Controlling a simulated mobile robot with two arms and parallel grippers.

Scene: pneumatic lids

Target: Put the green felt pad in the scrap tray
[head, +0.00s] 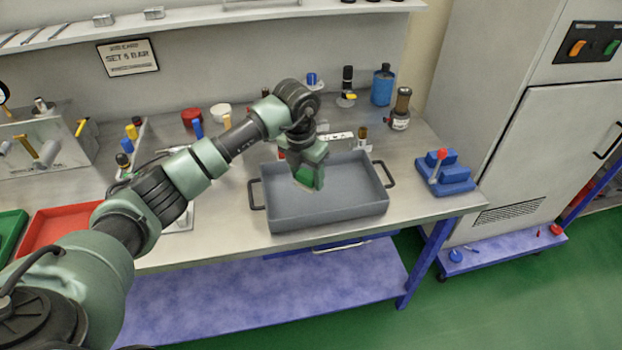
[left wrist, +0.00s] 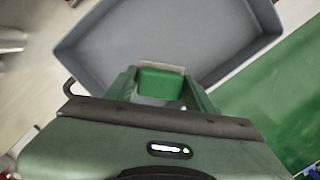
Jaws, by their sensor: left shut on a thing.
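My left gripper (head: 309,180) is over the large grey tray (head: 285,220), pointing down. It is shut on the green felt pad (head: 304,175), which shows as a small bright green piece at the fingertips. In the left wrist view the pad (left wrist: 160,84) sits between the two fingers, with a pale strip along its far edge. The grey tray (left wrist: 120,35) lies beyond it, and its visible floor is bare. The pad's exact height above the tray floor is hard to tell. My right gripper is not in view.
The grey tray has a dark handle at each end. A red tray (head: 52,229) and a green tray (head: 12,232) are at the left. A blue stepped block with a red-topped lever (head: 444,178) stands right. Bottles and fittings line the back, including a blue bottle (head: 382,88).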

